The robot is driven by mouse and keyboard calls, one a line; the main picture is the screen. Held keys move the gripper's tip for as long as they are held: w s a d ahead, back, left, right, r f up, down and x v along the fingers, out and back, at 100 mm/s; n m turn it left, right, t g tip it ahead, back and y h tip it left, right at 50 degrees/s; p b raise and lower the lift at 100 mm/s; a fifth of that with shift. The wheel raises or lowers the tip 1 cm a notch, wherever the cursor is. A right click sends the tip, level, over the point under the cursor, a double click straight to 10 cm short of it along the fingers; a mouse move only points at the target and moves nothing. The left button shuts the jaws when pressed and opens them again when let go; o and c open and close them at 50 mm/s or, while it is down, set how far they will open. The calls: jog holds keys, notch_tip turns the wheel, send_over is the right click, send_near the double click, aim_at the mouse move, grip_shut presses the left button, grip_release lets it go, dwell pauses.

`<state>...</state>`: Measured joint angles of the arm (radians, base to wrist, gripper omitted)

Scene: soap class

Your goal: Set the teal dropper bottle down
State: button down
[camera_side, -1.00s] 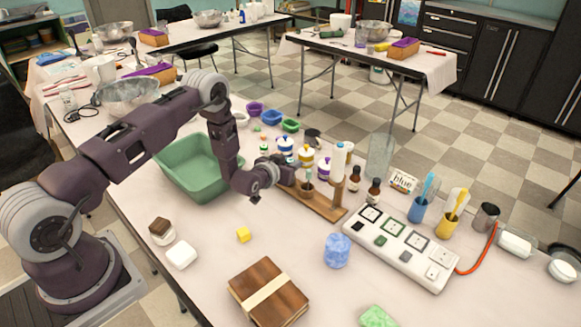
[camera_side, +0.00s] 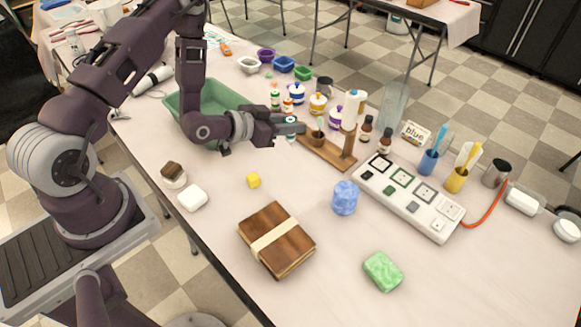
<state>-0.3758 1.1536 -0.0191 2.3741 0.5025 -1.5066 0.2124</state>
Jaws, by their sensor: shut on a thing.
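My gripper (camera_side: 298,128) reaches in from the left, roughly level, its jaws just left of the wooden stand (camera_side: 335,153). It is shut on the teal dropper bottle (camera_side: 291,121), of which only a small teal and white part shows between and behind the fingers. Most of the bottle is hidden by the jaws, and I cannot tell whether its base touches the table.
Small bottles (camera_side: 275,95) and lidded jars (camera_side: 318,103) stand close behind the gripper. A green basin (camera_side: 180,104) is behind the forearm. Brown dropper bottles (camera_side: 366,130) and a white switch board (camera_side: 425,215) lie to the right.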

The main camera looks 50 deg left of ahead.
jog(key=f, duration=0.9)
jog(key=shift+s+d+f, duration=0.2)
jog(key=shift+f, duration=0.15)
jog(key=shift+f, duration=0.1)
jog(key=c, duration=1.2)
grip_release()
jog(key=shift+o, duration=0.2)
